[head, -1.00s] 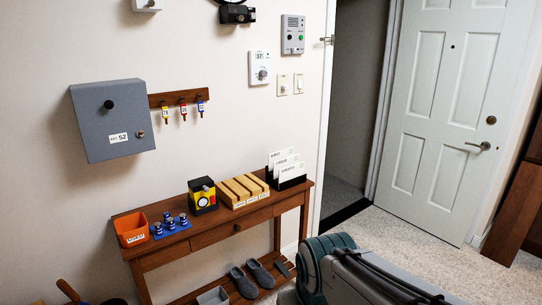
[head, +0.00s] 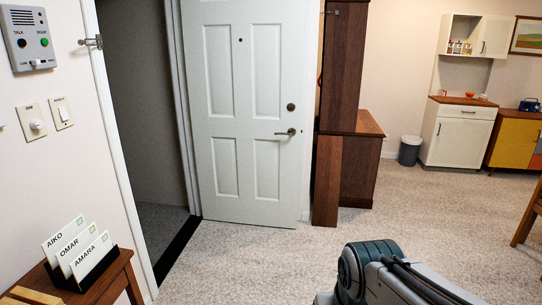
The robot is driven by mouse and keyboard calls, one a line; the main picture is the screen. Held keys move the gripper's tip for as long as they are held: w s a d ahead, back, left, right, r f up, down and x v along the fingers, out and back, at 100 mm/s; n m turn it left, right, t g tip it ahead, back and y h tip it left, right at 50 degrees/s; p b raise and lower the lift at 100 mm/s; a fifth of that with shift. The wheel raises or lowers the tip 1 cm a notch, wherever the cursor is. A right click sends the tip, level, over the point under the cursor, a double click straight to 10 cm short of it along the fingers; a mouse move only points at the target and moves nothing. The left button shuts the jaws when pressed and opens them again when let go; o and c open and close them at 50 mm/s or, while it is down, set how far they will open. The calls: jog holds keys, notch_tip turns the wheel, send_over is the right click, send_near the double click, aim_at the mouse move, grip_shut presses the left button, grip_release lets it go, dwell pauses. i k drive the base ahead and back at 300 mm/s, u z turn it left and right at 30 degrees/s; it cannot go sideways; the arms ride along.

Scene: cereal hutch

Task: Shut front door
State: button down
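The front door (head: 239,110) is a white panelled door standing open, swung into the room on the right side of the doorway (head: 148,110). A lever handle (head: 287,132) and a round lock (head: 291,107) sit near its right edge, and a small peephole is higher up. The dark threshold (head: 178,252) is bare. My arm shows at the bottom right, well short of the door. My gripper is out of the picture.
A console table (head: 122,277) with a black holder of name cards (head: 90,265) stands at the lower left. A dark wood cabinet (head: 345,80) stands just right of the door. A bin (head: 409,150) and white hutch (head: 460,125) are farther back. Carpet before the door is clear.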

aim_at(245, 59)
jog(key=z, duration=0.55)
jog(key=i, duration=3.15)
jog(key=u, duration=0.8)
jog(key=i, duration=1.05)
jog(key=u, duration=0.45)
